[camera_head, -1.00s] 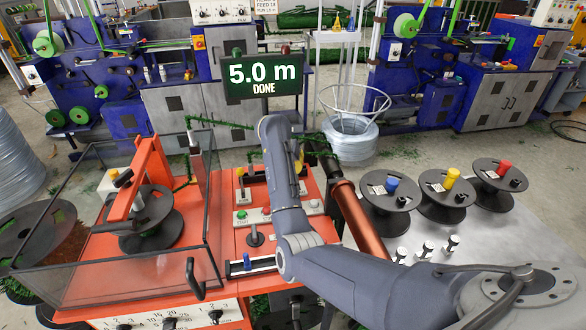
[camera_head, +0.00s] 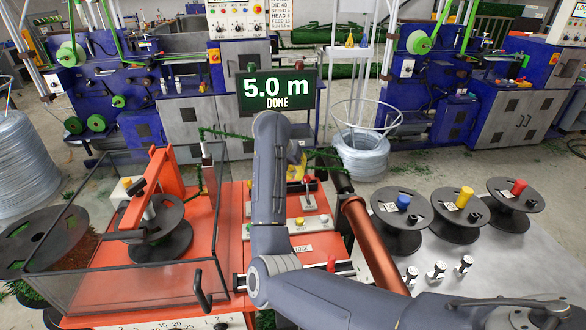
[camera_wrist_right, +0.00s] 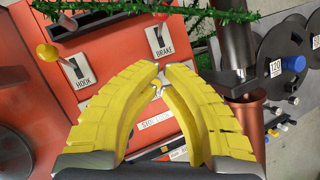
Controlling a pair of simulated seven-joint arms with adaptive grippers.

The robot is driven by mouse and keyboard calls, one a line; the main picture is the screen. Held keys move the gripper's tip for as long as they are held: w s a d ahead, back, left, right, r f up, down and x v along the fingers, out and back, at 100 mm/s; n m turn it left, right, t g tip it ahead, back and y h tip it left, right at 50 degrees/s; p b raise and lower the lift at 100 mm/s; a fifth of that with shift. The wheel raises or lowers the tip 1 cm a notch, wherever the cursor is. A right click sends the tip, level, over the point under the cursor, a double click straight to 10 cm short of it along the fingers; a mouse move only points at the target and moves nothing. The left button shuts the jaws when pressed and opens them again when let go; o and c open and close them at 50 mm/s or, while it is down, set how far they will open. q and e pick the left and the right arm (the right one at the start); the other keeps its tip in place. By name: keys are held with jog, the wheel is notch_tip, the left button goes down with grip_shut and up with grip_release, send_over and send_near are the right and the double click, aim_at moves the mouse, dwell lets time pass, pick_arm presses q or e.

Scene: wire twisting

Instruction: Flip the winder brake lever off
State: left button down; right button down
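The brake lever (camera_head: 308,182), with a red knob, stands on a pale plate on the orange panel, just right of my right gripper. In the right wrist view, the brake lever's plate (camera_wrist_right: 161,40) carries the label BRAKE and lies beyond the fingertips. My right gripper (camera_wrist_right: 162,70) has yellow fingers whose tips nearly meet, with nothing visibly held. It also shows in the head view (camera_head: 297,166), partly hidden behind my grey wrist. The fingertips appear apart from the brake lever. My left gripper is not in view.
A yellow-knobbed HOOK lever (camera_wrist_right: 48,52) sits left of the brake lever. A red-knobbed lever (camera_head: 331,264) is nearer. A copper-coloured tube (camera_head: 372,243) borders the panel at right, before several black spools. A clear-walled guard (camera_head: 108,277) stands left. The display (camera_head: 277,91) reads 5.0 m DONE.

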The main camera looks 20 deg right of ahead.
jog(key=shift+v, duration=1.35)
